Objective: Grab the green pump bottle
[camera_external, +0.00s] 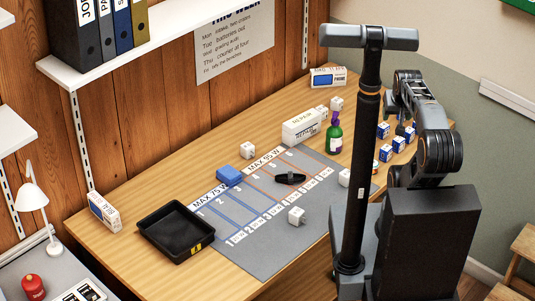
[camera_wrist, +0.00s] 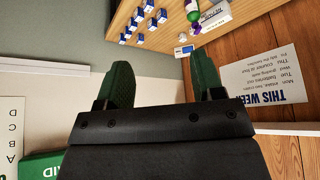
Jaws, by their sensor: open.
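The green pump bottle (camera_external: 334,138) with a purple top stands upright on the wooden table in the external view, just right of the white REPAIR box. In the wrist view, which is turned over, the green bottle (camera_wrist: 193,12) is cut off by the top edge. My gripper (camera_wrist: 161,62) is open, with two dark green fingers wide apart and nothing between them. The bottle is well beyond the fingertips, apart from them. In the external view my gripper is mostly hidden by my arm.
The REPAIR box (camera_external: 303,127) stands beside the bottle. Several blue-and-white small boxes (camera_external: 398,144) stand right of it. A black tray (camera_external: 176,232) sits at front left.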

